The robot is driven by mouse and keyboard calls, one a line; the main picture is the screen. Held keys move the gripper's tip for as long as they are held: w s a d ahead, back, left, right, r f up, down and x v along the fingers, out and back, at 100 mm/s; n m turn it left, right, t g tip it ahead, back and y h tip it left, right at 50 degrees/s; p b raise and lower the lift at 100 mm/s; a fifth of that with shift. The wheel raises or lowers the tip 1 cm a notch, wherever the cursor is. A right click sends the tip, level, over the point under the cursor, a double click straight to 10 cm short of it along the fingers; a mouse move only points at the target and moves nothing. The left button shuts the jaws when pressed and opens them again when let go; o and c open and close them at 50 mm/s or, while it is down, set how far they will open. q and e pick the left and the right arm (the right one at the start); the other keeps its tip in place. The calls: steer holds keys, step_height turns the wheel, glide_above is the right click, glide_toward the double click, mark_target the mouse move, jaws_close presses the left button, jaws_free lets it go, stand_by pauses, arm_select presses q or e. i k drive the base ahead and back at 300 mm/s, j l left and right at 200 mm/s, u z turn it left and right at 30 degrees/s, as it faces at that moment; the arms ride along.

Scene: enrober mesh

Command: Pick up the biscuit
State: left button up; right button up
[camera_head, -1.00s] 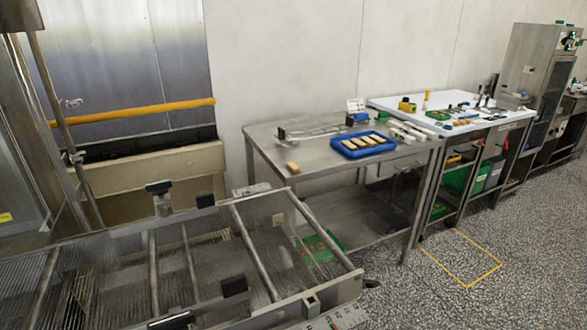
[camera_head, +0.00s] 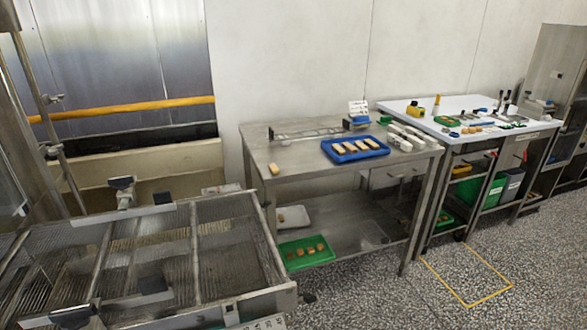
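A single tan biscuit (camera_head: 274,169) lies on the steel table (camera_head: 300,172), close to its front left corner. More pale biscuits (camera_head: 348,147) lie in a row in a blue tray (camera_head: 335,156) farther right on the same table. Several small brown pieces (camera_head: 308,250) lie in a green tray (camera_head: 292,263) on the shelf below; they are too small to identify surely. Neither of my grippers is in view.
A steel mesh machine bed (camera_head: 220,245) fills the lower left, with dark-capped fittings on it. A wire rack (camera_head: 308,133) stands at the table's back. A white-topped bench (camera_head: 455,103) adjoins on the right. Speckled floor (camera_head: 375,295) is clear in front of the tables.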

mark_target(274, 169)
steer(key=i+l+u, duration=0.1)
steer(key=l, duration=0.25)
steer(key=i+l+u, duration=0.1)
steer(key=i+l, duration=0.15)
steer(key=i+l+u, duration=0.1)
steer(key=l, duration=0.4)
steer(key=i+l+u, duration=0.1)
steer(key=l, duration=0.3)
steer(key=i+l+u, duration=0.1)
steer(key=i+l, duration=0.15)
steer(key=l, duration=0.15)
